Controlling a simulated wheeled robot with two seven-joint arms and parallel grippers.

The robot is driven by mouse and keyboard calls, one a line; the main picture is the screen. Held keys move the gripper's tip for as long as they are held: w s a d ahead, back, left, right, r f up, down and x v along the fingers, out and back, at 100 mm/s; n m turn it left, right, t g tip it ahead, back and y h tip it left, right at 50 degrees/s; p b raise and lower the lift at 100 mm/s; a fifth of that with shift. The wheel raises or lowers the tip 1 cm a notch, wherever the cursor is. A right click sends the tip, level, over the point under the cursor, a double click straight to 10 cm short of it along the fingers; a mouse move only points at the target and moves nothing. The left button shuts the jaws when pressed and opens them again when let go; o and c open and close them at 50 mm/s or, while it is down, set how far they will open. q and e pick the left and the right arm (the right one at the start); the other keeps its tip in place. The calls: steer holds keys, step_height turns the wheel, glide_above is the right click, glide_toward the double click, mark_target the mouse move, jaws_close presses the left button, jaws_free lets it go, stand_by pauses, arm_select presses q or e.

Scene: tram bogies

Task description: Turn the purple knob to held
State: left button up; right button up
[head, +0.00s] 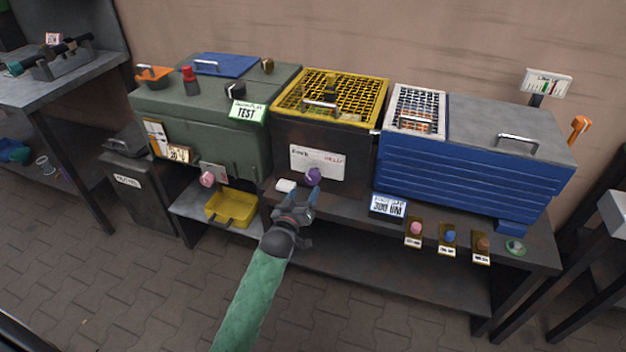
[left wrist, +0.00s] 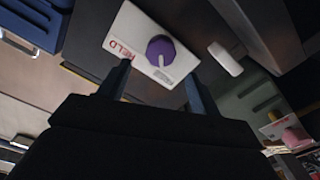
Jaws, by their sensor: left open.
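The purple knob (head: 313,176) sits at the lower edge of a white label plate (head: 318,160) on the front of the dark box with the yellow mesh lid. In the left wrist view the knob (left wrist: 160,50) shows a white pointer mark, turned away from the red word HELD (left wrist: 119,49) on the plate. A second, greyish marking lies on the plate beyond the pointer; I cannot read it. My left gripper (head: 299,194) is open, just in front of and below the knob. In the left wrist view its fingers (left wrist: 157,72) stand apart on either side of the knob, not visibly touching it.
A green box (head: 205,118) stands left, a blue louvred box (head: 460,165) right. Several coloured buttons line the bench front. A yellow tray (head: 231,209) sits on the lower shelf.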

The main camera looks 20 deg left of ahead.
mark_target(311, 179)
arm_select(q)
steer(key=w, duration=0.6)
steer(key=shift+w+d+p, duration=0.1)
steer(key=shift+w+p, duration=0.05)
steer(key=shift+p, duration=0.2)
steer(key=shift+w, duration=0.65)
arm_select(e)
steer(key=shift+s+d+r, duration=0.1)
steer(key=shift+s+r, duration=0.05)
steer(key=shift+r, duration=0.75)
steer(key=shift+s+r, duration=0.15)
steer(key=shift+r, duration=0.7)
arm_select(q)
steer(key=c, duration=1)
